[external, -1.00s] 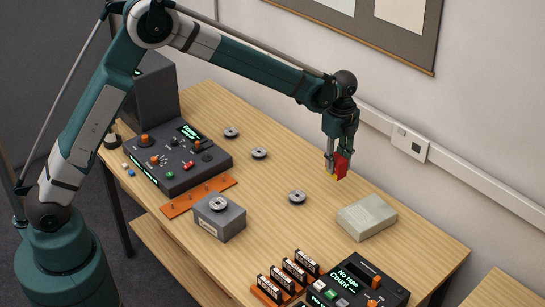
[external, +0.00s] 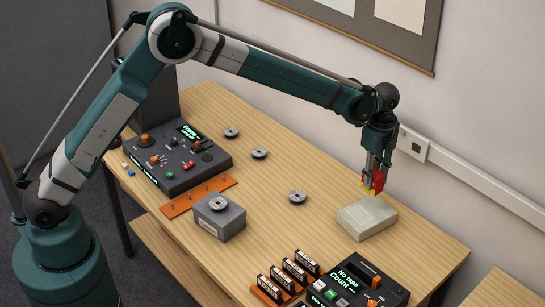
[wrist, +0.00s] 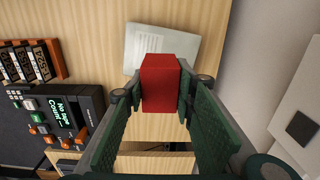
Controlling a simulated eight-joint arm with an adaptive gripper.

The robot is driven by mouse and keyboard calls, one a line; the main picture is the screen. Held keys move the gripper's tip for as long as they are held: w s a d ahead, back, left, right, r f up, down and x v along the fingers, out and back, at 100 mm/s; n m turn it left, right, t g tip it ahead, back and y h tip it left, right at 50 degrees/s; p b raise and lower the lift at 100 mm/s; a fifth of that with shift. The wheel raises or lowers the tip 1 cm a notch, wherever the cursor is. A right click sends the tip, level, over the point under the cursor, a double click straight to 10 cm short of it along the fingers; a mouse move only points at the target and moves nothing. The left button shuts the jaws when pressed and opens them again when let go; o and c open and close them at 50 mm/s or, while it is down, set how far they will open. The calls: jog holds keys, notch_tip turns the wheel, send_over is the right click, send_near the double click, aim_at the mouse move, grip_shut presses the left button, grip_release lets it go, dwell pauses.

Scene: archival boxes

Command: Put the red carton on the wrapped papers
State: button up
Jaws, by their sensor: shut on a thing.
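The red carton (external: 378,181) is held between the fingertips of my gripper (external: 373,185), which is shut on it. The wrapped papers (external: 366,218) are a pale grey-green packet lying on the table near its right back edge. In the external view the carton is just above the packet's back edge; I cannot tell whether they touch. In the wrist view the red carton (wrist: 161,83) sits between my fingers (wrist: 160,92) and covers part of the wrapped papers (wrist: 135,45).
A dark console (external: 360,285) with a green display stands in front of the packet, beside an orange rack (external: 268,291) of cassettes. A grey box (external: 220,220), several small metal discs and a second console (external: 178,160) are further left. A wall runs behind the table.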

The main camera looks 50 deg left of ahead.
aim_at(371, 191)
jog(key=shift+f, duration=3.1)
jog(key=shift+f, duration=1.9)
jog(key=shift+f, duration=0.15)
jog(key=o, duration=0.9)
notch_tip(371, 191, up, 12)
jog(key=shift+r, duration=0.2)
